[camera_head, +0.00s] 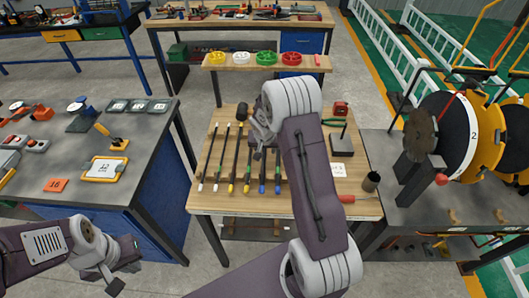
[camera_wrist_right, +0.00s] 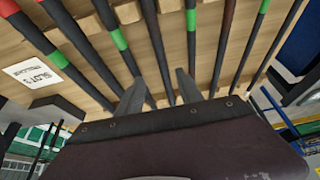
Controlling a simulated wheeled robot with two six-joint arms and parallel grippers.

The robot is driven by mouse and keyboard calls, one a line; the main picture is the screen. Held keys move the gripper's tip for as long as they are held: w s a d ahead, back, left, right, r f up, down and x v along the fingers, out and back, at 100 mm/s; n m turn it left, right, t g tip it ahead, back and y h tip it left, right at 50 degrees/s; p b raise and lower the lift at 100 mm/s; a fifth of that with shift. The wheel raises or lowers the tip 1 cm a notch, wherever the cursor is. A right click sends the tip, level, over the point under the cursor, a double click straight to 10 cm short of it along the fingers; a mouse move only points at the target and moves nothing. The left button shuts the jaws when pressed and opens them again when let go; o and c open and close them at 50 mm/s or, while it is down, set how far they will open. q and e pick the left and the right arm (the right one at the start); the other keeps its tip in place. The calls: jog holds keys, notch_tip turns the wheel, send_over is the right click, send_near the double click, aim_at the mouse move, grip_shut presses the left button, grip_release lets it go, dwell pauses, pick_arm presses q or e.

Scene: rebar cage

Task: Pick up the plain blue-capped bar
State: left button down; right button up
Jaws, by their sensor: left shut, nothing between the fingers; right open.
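Two blue-capped bars lie side by side on the wooden table, the left one (camera_head: 262,178) and the right one (camera_head: 277,178). In the right wrist view a plain dark bar (camera_wrist_right: 158,45) runs beside one with a green band (camera_wrist_right: 118,40); from their order, the plain one looks like the left blue-capped bar, but its cap is not visible there. My right gripper (camera_head: 261,152) is open over the upper part of the blue-capped bars. In the wrist view its fingers (camera_wrist_right: 160,86) appear either side of the plain bar; contact is unclear. My left gripper (camera_head: 115,286) is shut and empty, low at left.
White-capped (camera_head: 202,180) and yellow-capped bars (camera_head: 232,180) lie left of the blue ones. My right arm covers the area just right. A slot card (camera_head: 338,170), red-handled tool (camera_head: 352,198) and dark cup (camera_head: 371,182) are farther right. A grey workbench (camera_head: 60,180) stands at left.

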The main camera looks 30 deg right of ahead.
aim_at(264, 152)
jog(key=w+f, duration=0.1)
jog(key=f, duration=0.1)
jog(key=w, duration=0.1)
jog(key=shift+w+d+f+p, duration=0.25)
jog(key=shift+w+f+p, duration=0.05)
jog(key=shift+f, duration=0.1)
jog(key=shift+x, duration=1.2)
jog(key=shift+s+d+f, duration=0.1)
jog(key=shift+d+f, duration=0.05)
jog(key=shift+f, duration=0.15)
pick_arm(q)
jog(key=shift+w+r, duration=0.4)
jog(key=shift+w, duration=0.25)
pick_arm(e)
jog(key=shift+f, duration=0.1)
jog(key=shift+c, duration=1.2)
grip_shut()
pick_arm(q)
jog(key=shift+w, duration=0.1)
pick_arm(e)
jog(key=shift+w, duration=0.3)
